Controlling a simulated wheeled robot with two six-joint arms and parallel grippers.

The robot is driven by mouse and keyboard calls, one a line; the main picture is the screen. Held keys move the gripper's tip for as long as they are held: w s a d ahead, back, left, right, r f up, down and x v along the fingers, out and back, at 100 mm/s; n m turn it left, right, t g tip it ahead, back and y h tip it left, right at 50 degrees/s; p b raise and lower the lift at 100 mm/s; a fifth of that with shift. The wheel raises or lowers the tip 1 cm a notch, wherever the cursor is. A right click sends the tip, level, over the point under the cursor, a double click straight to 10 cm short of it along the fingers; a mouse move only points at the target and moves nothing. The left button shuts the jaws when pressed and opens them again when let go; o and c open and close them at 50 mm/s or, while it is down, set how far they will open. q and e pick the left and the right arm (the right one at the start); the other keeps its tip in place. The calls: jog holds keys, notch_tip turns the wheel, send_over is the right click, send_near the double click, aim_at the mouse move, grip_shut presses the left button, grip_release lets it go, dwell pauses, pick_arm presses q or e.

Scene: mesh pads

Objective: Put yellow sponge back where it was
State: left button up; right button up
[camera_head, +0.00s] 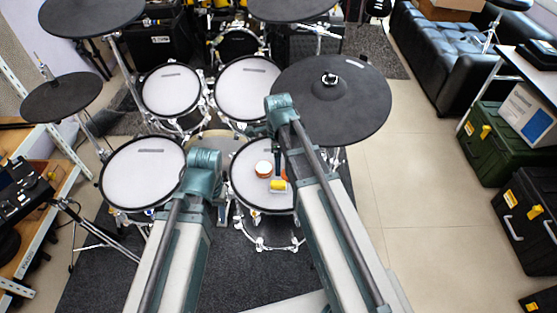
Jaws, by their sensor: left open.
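A yellow sponge (278,185) lies on the white head of the near middle drum (245,175), close to my right arm. A small round reddish-brown and white object (263,169) sits on the same drum, up and left of the sponge. An orange piece shows beside the sponge, partly covered by my right arm. My left gripper (222,188) is open, low beside the end of my left arm, left of this drum and apart from the sponge; its fingers are small and mostly hidden. My right gripper is mostly hidden by its own arm, so its jaws cannot be made out.
Another drum (143,174) stands at the left, with two more drums (171,90) behind. A large black cymbal pad (331,101) spreads at the right, near my right arm. The tiled floor (425,210) at the right is clear; cases (502,150) stand beyond.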

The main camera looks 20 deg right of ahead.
jog(key=s+a+n, duration=0.5)
jog(key=s+n, duration=0.2)
jog(key=n, duration=0.5)
jog(key=s+a+n+h, duration=0.1)
jog(key=s+a+n, duration=0.4)
jog(key=n, duration=0.8)
jog(key=shift+s+a, duration=0.25)
jog(key=shift+s, duration=0.9)
jog(key=shift+r, duration=0.1)
